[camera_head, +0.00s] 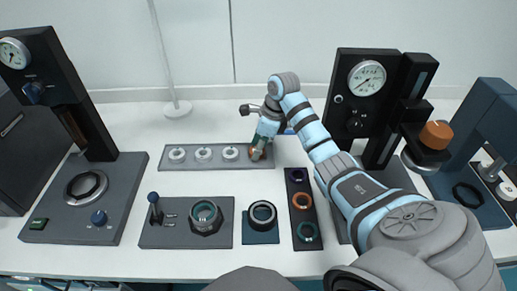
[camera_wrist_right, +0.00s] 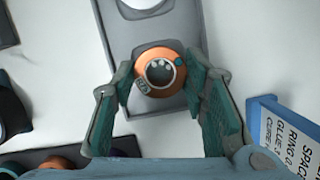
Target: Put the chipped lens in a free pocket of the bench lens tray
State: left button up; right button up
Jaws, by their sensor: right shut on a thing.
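My right gripper (camera_head: 259,148) is over the right end of the long grey tray (camera_head: 217,166). In the right wrist view my right gripper (camera_wrist_right: 160,76) is shut on an orange-rimmed round part (camera_wrist_right: 180,88), which has a dark centre with pale spots and a small teal mark. I cannot make out a chip. A grey pocket of the tray (camera_wrist_right: 112,30) shows behind the part; I cannot tell whether the part touches it. White round lenses (camera_head: 203,154) sit in the other tray pockets. My left gripper is not in view.
A gauge stand (camera_head: 365,105) is beside the arm. A blue sign (camera_wrist_right: 268,122) stands right of the gripper.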

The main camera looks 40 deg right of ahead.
aim_at(264, 150)
jog(key=shift+w+f, duration=0.1)
jog(key=shift+f, duration=0.2)
jog(key=shift+f, duration=0.2)
jog(key=o, duration=1.1)
jog(key=shift+a, duration=0.1)
jog(key=shift+o, duration=0.5)
jog(key=shift+f, duration=0.1)
jog(key=p+v, duration=0.1)
jog(key=v, duration=0.6)
jog(key=shift+r, duration=0.3)
jog(key=p+v, duration=0.3)
jog(key=v, duration=0.2)
jog(key=shift+r+p, duration=0.1)
jog(key=shift+p, duration=0.25)
